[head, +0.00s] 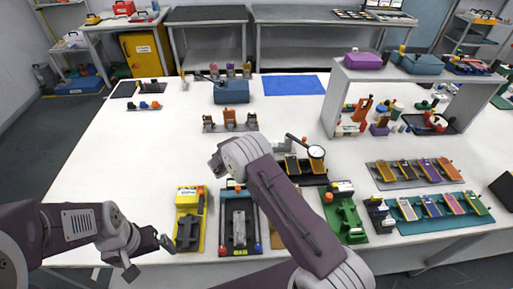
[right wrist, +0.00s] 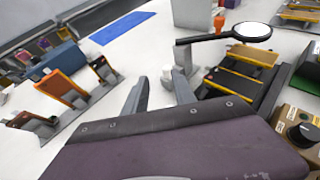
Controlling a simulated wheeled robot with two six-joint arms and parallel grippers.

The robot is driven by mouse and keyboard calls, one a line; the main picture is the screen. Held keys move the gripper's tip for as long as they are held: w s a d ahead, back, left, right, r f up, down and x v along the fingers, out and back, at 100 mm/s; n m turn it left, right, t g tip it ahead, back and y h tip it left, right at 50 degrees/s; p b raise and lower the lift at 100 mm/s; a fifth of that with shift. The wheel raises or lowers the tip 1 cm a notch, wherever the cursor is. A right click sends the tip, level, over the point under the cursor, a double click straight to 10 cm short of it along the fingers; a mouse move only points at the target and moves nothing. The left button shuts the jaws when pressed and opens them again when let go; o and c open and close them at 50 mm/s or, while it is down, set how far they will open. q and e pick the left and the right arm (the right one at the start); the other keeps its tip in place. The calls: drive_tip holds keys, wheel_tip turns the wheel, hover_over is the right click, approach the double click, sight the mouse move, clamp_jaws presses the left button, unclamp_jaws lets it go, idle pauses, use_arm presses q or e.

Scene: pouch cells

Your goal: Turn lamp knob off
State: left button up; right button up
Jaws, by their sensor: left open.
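A magnifier lamp with a black arm and round pale lens (head: 316,152) stands near the table's middle. In the right wrist view its lens (right wrist: 250,31) is at the top right. I cannot tell whether this piece is the lamp's knob. In the head view my right arm hides that gripper. My left gripper (head: 150,257) is open and empty at the table's front left, beside the yellow fixture (head: 190,206).
A rack with yellow pouches (right wrist: 240,72) lies under the lens. A brown box with a black knob (right wrist: 303,133) is at the right wrist view's lower right. A row of orange pieces (head: 230,121) and a blue box (head: 231,92) stand behind.

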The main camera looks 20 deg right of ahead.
sight(275, 142)
drive_tip(key=shift+s+d+f, duration=0.25)
drive_tip(key=shift+d+f, duration=0.2)
drive_tip(key=shift+f, duration=0.05)
drive_tip(key=shift+s+d+f, duration=0.25)
drive_tip(key=shift+d+f, duration=0.2)
drive_tip(key=shift+f, duration=0.05)
drive_tip(key=x, duration=0.4)
drive_tip(key=shift+w+a, duration=0.25)
drive_tip(key=x, duration=0.4)
drive_tip(key=shift+d+f, duration=0.2)
drive_tip(key=shift+d, duration=0.15)
use_arm(q)
drive_tip(key=shift+s+d+r, duration=0.15)
drive_tip(key=shift+s+d, duration=0.05)
drive_tip(key=shift+d, duration=0.45)
use_arm(e)
drive_tip(key=shift+a, duration=0.15)
clamp_jaws()
